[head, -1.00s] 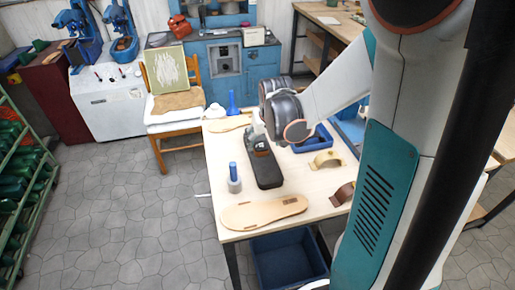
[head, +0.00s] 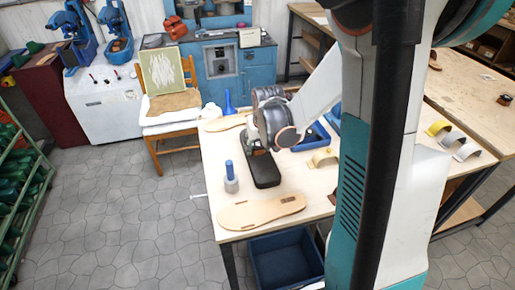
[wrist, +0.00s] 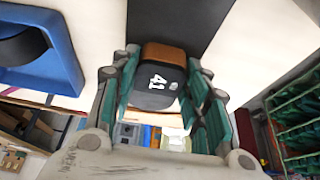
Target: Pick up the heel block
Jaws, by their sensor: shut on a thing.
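The heel block (wrist: 160,88) is a small dark block with a brown band and a white "41" on its face. In the wrist view it sits between the fingers of my gripper (wrist: 163,80), which is shut on it. In the head view my gripper (head: 256,147) is over the far end of a long black pad (head: 265,173) on the light table, and it mostly hides the block. The pad's dark surface (wrist: 180,18) also shows beyond the block in the wrist view. I cannot tell whether the block is clear of the pad.
A blue tray (head: 312,137) is right of my gripper. A blue bin (head: 285,262) is below the table. A second table (head: 480,95) stands at right.

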